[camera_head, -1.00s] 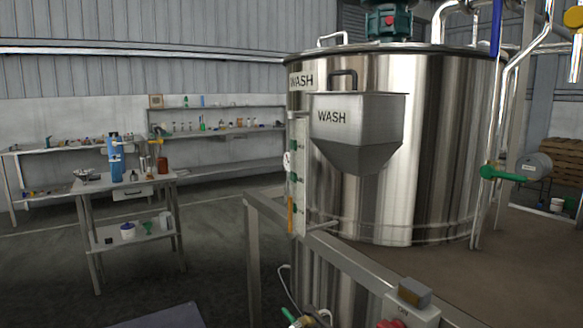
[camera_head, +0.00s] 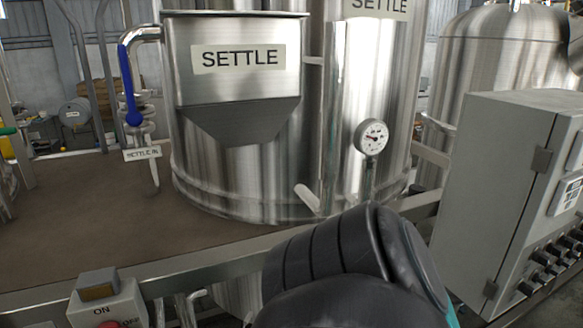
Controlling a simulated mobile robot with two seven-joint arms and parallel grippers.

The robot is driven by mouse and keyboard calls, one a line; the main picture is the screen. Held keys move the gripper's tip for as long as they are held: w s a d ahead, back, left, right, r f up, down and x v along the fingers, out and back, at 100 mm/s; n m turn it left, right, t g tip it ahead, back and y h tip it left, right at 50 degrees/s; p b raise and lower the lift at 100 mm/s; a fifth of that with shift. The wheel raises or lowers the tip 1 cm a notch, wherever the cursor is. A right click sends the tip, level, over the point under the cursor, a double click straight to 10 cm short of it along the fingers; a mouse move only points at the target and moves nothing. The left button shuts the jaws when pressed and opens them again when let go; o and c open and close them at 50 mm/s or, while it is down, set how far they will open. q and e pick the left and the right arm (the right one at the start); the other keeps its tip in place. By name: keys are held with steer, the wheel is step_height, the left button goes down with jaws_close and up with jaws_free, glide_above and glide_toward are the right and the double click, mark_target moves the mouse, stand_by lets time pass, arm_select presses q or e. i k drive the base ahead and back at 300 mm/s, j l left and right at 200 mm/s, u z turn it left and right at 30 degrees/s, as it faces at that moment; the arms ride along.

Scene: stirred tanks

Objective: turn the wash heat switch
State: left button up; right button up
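A grey control cabinet (camera_head: 505,180) stands at the right. Its panel is seen at a steep angle and runs off the right edge. Several black switch knobs (camera_head: 541,262) line the lower part of that panel. Their labels are too small and slanted to read, so I cannot tell which one is the wash heat switch. A dark link of my own arm fills the bottom middle, left of the cabinet. Neither of my grippers shows.
A steel tank (camera_head: 240,165) with a hopper marked SETTLE (camera_head: 238,60) stands behind the rail (camera_head: 215,270). A round gauge (camera_head: 371,137) is on its right. An ON/OFF box (camera_head: 107,304) sits at the lower left. A blue-handled valve (camera_head: 131,100) is at the upper left.

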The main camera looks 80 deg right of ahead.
mark_target(523, 287)
steer(key=z, duration=4.1)
